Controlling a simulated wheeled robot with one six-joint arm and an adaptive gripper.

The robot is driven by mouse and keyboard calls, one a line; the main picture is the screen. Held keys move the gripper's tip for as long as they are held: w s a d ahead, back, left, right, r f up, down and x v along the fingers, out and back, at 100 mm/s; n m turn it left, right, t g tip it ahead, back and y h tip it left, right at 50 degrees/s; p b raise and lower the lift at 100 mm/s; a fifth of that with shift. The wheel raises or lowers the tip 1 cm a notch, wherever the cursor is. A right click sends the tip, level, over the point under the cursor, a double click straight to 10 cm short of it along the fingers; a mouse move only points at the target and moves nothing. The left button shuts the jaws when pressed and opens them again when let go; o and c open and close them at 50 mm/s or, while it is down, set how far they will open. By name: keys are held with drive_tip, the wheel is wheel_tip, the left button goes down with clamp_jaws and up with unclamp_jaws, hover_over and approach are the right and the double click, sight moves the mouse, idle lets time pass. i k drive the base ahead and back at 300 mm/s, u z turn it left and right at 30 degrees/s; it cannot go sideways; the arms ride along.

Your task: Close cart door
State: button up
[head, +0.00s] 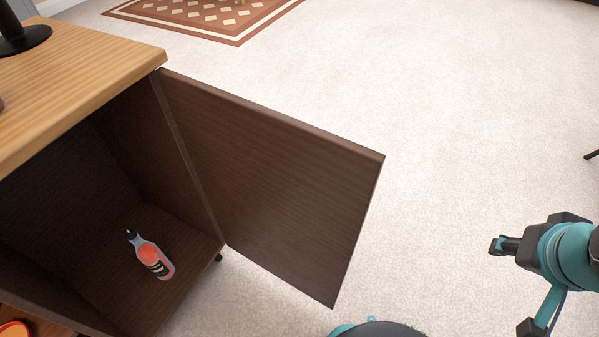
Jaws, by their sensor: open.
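The cart door (275,185), a dark brown panel, stands wide open. It is hinged along the front right edge of the cart and swings out to the right over the carpet. The cart (95,65) has a light wood top and a dark, open interior on the left. My gripper (512,287) is at the lower right, open and empty. It is well to the right of the door's free edge and apart from it. Part of my arm is cut off by the picture edge.
A black round base (22,38) is on the cart top. An orange item (14,329) shows at the lower left. A patterned rug (205,14) lies behind. Clear carpet (440,110) lies right of the door.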

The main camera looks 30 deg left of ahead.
sight(293, 197)
drive_tip(key=i, duration=1.8)
drive_tip(key=u, duration=4.05)
drive_tip(key=k, duration=1.2)
drive_tip(key=u, duration=0.35)
drive_tip(key=i, duration=0.55)
drive_tip(key=z, duration=0.15)
